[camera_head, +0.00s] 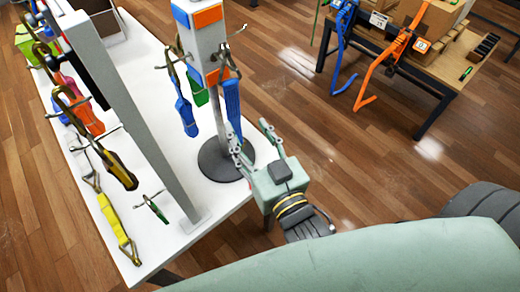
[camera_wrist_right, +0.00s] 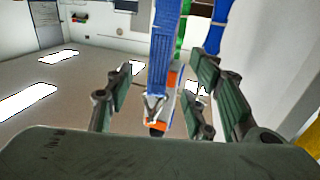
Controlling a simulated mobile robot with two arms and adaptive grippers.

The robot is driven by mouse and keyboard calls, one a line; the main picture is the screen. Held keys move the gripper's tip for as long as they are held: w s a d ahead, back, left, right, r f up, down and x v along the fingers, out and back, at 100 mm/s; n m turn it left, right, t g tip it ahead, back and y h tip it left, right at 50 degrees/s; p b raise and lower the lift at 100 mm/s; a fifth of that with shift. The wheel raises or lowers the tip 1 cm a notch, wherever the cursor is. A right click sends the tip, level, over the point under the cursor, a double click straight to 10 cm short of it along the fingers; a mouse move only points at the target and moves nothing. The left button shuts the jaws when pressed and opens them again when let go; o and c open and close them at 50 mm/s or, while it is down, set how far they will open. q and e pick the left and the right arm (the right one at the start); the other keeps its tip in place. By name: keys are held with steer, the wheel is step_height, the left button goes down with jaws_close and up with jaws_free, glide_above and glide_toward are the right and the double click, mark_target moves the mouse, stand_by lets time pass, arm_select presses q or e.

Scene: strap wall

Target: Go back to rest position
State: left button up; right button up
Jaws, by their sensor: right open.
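My right gripper (camera_head: 252,136) is open at the right front of the strap stand, close to a hanging blue strap (camera_head: 232,105). In the right wrist view, the open fingers (camera_wrist_right: 155,100) stand apart, with a blue strap (camera_wrist_right: 165,50) showing in the gap between them. I cannot tell whether any finger touches it. The stand's dark round base (camera_head: 215,168) is on the white table (camera_head: 182,245), partly hidden behind the gripper. My left gripper is not in view.
A second blue strap (camera_head: 187,117) and a green strap hang on the stand. A grey post (camera_head: 135,105) with several hanging straps is at left. A yellow strap (camera_head: 119,228) hangs lower left. A wooden table (camera_head: 445,75) with boxes is at upper right. Open floor (camera_head: 365,150) lies between the tables.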

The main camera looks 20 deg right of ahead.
steer(key=shift+s, duration=2.45)
steer(key=s+a+f+n+g+b, duration=0.1)
steer(key=s+f+g, duration=0.15)
steer(key=f, duration=1.25)
steer(key=s+a+f+g+y+b, duration=0.1)
steer(key=s+a+f+g, duration=0.15)
steer(key=f, duration=1.15)
steer(key=s+f+n+g+b, duration=0.15)
steer(key=f+g, duration=0.25)
steer(key=f, duration=1.1)
steer(key=s+d+f+g+h+b, duration=0.1)
steer(key=s+d+f+g, duration=0.3)
steer(key=s+d+f, duration=0.3)
steer(key=s+d+f+m+g+h+b, duration=0.1)
steer(key=s+d+f+g, duration=0.3)
steer(key=s+d+f, duration=0.4)
steer(key=s+f, duration=0.6)
steer(key=f, duration=0.3)
steer(key=shift+s+h, duration=0.3)
steer(key=shift+s, duration=0.05)
